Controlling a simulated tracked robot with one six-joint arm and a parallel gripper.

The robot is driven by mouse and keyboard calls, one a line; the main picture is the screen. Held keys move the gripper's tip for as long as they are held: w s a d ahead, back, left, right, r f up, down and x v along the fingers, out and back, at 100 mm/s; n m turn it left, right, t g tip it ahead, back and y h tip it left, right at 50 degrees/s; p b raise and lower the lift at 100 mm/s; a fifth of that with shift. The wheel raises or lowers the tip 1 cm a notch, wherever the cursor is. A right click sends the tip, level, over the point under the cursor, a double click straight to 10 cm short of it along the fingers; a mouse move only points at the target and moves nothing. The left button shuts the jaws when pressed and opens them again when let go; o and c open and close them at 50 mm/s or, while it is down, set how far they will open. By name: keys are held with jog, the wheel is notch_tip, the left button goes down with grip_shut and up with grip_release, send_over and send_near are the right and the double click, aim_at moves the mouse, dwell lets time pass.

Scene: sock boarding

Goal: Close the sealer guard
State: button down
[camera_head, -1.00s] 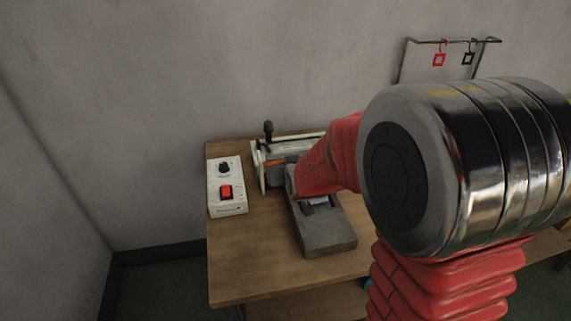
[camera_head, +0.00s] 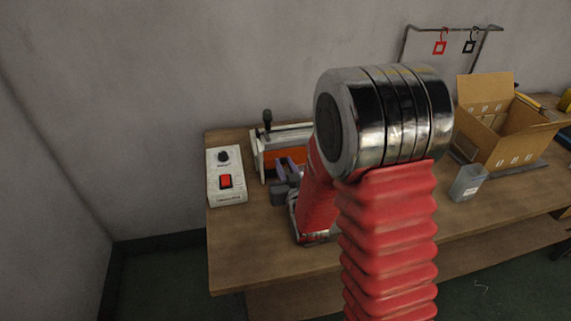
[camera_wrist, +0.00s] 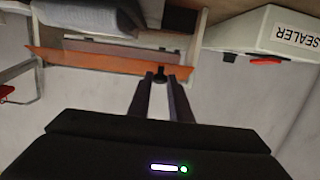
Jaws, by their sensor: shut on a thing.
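The sealer (camera_head: 260,150) is a white-framed machine at the back left of the table, with a black-knobbed lever on top. Its orange guard (camera_head: 285,158) shows behind my fingers in the head view, and as a long, slanted orange panel (camera_wrist: 95,60) in the wrist view. A small black knob (camera_wrist: 160,80) at the panel's edge sits between my fingertips. My gripper (camera_head: 284,180) is shut on that knob; it also shows in the wrist view (camera_wrist: 161,77). My arm hides the sealer's right part. I cannot tell the guard's exact angle.
A white control box (camera_head: 227,176) with a red switch stands left of the sealer. A cardboard box (camera_head: 500,140) and a small clear container (camera_head: 468,182) stand at the right. A wall rack (camera_head: 450,30) holds red and black tags. The table's front left is clear.

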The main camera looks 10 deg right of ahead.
jog(key=shift+f, duration=0.3)
jog(key=c, duration=1.6)
grip_release()
jog(key=shift+r, duration=0.1)
jog(key=shift+s, duration=0.15)
